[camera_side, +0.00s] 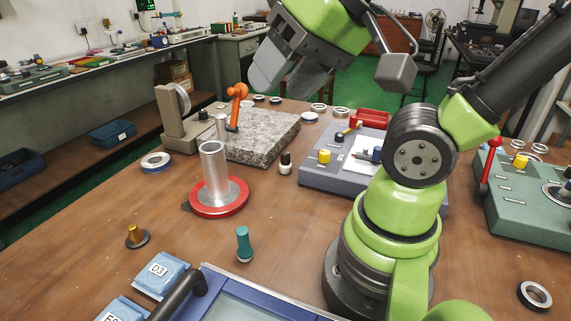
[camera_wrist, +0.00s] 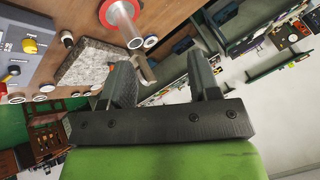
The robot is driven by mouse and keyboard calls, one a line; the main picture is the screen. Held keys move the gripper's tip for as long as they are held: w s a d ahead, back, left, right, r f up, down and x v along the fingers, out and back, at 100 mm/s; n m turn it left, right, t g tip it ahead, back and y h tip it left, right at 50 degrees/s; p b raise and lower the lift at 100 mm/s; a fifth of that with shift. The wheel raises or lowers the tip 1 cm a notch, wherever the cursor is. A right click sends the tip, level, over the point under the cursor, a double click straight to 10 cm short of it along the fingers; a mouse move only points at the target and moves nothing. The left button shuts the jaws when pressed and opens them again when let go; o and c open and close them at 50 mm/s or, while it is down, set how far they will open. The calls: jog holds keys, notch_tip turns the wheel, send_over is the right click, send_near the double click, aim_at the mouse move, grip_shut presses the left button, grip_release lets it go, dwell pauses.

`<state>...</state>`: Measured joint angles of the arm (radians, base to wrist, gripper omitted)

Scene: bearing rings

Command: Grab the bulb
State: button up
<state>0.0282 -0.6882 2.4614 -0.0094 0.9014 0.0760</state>
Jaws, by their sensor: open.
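No thing is plainly a light bulb. A teal, rounded-top piece (camera_side: 244,245) stands upright on the wooden table near the front, and it may be the bulb. A small dark-and-white knob-like piece (camera_side: 285,163) stands between the granite block and the grey control box; it also shows in the wrist view (camera_wrist: 67,39). I cannot tell which of them is the bulb. My gripper (camera_side: 287,80) is high above the back of the table, apart from both pieces. In the wrist view its two fingers (camera_wrist: 160,68) are spread, with nothing held between them.
A metal cylinder (camera_side: 213,165) stands on a red-rimmed base (camera_side: 219,208). A granite block (camera_side: 265,137) carries an orange-handled piece (camera_side: 237,98). A grey control box (camera_side: 325,177) lies right of it. A brass knob (camera_side: 137,235) and blue bags (camera_side: 163,277) are at front left.

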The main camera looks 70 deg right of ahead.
jog(key=w+d+m+g+h, duration=0.2)
jog(key=w+d+m, duration=0.4)
jog(key=w+m, duration=0.15)
jog(key=m+g, duration=0.5)
jog(key=m, duration=1.5)
send_over(285, 156)
jog(key=f, duration=1.9)
jog(key=shift+w+d, duration=0.2)
jog(key=shift+w, duration=0.15)
notch_tip(285, 156, down, 4)
jog(key=shift+d+r, duration=0.1)
jog(key=shift+r, duration=0.05)
jog(key=f, duration=0.6)
jog(key=shift+s+d+f, duration=0.2)
jog(key=c, duration=1)
